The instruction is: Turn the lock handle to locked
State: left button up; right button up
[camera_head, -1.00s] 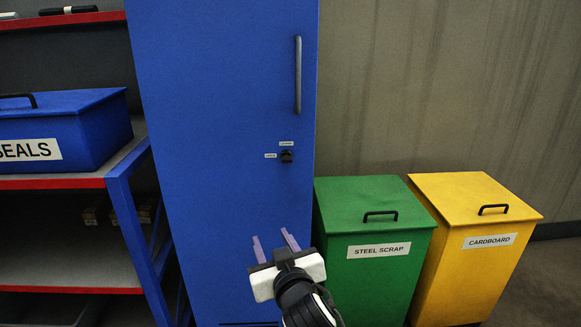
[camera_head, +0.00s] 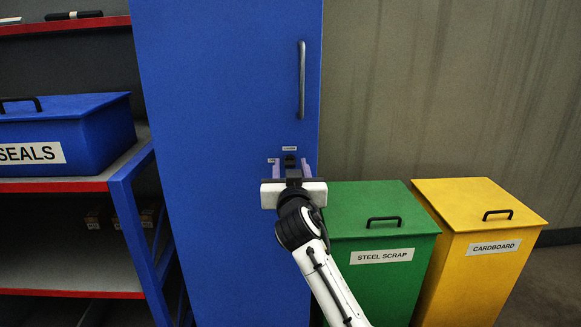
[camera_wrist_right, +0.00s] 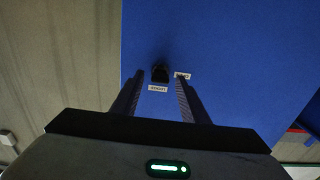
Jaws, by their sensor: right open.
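The lock handle (camera_head: 290,159) is a small black knob on the front of the tall blue cabinet (camera_head: 225,90). It also shows in the right wrist view (camera_wrist_right: 160,73), with a small white label beside it and another below it there. My right gripper (camera_head: 290,170) is open in front of the handle, with one purple finger on each side. In the wrist view the knob lies between the fingertips; I cannot tell how far in it is. One finger partly covers the side label. The label lettering is too small to read. My left gripper is not in view.
A vertical grey door handle (camera_head: 302,80) is above the lock. A green steel scrap bin (camera_head: 378,275) and a yellow cardboard bin (camera_head: 480,265) stand right of the cabinet. A shelf with a blue seals box (camera_head: 65,135) is on the left.

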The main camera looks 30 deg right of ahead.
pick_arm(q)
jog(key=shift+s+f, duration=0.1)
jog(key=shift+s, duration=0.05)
pick_arm(e)
jog(key=shift+w+d, duration=0.1)
jog(key=shift+w, duration=0.05)
jog(key=shift+c, duration=0.5)
grip_shut()
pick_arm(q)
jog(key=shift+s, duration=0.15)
